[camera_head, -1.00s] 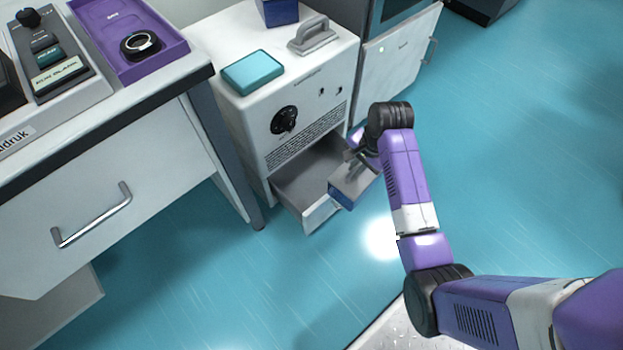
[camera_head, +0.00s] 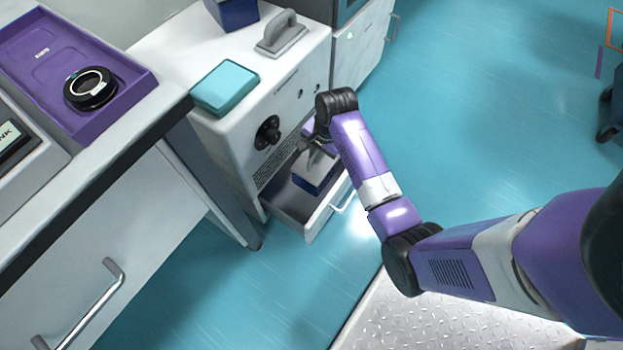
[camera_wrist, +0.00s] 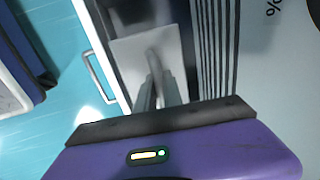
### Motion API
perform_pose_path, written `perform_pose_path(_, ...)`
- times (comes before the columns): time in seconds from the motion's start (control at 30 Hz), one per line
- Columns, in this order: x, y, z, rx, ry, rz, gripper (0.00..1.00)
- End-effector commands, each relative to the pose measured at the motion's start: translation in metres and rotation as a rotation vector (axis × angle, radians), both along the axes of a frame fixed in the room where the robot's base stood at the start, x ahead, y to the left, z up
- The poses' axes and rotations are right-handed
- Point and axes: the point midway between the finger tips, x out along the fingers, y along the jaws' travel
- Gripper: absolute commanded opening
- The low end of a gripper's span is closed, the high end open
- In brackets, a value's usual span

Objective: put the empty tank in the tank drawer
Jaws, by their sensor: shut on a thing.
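The tank (camera_head: 314,170) is a box with a grey top and a blue side, with a handle on its top. My gripper (camera_head: 320,146) is shut on that handle, and the tank hangs at or inside the mouth of the open tank drawer (camera_head: 284,203). The drawer is pulled out of the front of a white cabinet. In the wrist view the tank's grey top (camera_wrist: 130,58) lies between the drawer walls, with the gripper fingers (camera_wrist: 157,88) on its handle. I cannot tell whether the tank touches the drawer floor.
The white cabinet (camera_head: 170,52) carries a teal box (camera_head: 225,88), a grey-handled object (camera_head: 282,35) and a blue box (camera_head: 232,12). A bench with a purple tray (camera_head: 40,85) holding a black ring (camera_head: 91,89) stands at left. Open floor lies to the right.

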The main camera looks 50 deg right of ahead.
Motion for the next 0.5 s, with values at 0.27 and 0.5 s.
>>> perform_pose_path(0.27, 0.0, 0.0, -0.073, 0.0, 0.0, -0.001, 0.0)
perform_pose_path(0.5, 0.001, 0.0, -0.099, 0.0, -0.002, 0.0, 0.0)
